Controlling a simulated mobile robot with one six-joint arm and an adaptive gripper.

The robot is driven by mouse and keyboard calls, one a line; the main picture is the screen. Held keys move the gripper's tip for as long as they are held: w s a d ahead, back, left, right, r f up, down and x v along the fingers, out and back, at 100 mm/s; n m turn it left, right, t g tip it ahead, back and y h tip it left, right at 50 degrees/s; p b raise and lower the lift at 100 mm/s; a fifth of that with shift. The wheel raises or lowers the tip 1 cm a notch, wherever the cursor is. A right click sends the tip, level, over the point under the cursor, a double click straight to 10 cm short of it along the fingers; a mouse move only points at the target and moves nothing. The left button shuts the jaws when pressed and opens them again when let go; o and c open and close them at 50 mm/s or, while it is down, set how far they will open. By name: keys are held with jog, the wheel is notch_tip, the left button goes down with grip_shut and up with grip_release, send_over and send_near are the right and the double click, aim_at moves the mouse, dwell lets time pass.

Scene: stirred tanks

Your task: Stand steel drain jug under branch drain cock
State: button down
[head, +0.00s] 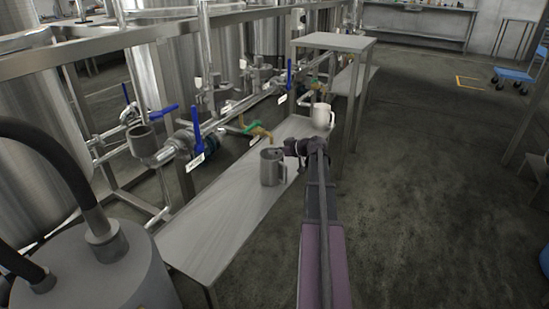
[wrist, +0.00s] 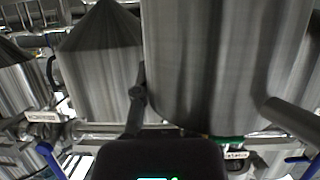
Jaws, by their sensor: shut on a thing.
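The steel drain jug (head: 269,169) is upright at the bench in the head view, its handle side toward my gripper. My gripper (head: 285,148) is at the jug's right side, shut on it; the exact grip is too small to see. I cannot tell whether the jug's base touches the bench. A brass drain cock (head: 261,132) appears just above and behind the jug's mouth; whether its outlet is directly over the mouth is unclear. In the wrist view, part of my dark gripper (wrist: 158,158) shows at the bottom, and its fingertips are hidden.
The steel bench (head: 215,225) has bare room at its near end. A pale jug (head: 322,117) stands farther back on it, near a table frame (head: 335,42). Pipes, a blue-handled valve (head: 196,125) and tanks line the left. The floor (head: 420,200) at right is open.

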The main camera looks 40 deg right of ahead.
jog(key=shift+f, duration=0.5)
jog(key=shift+f+b, duration=0.15)
jog(key=shift+b, duration=0.25)
jog(key=c, duration=0.7)
grip_release()
jog(key=shift+r, duration=0.25)
jog(key=p+v, duration=0.5)
jog(key=v, duration=0.7)
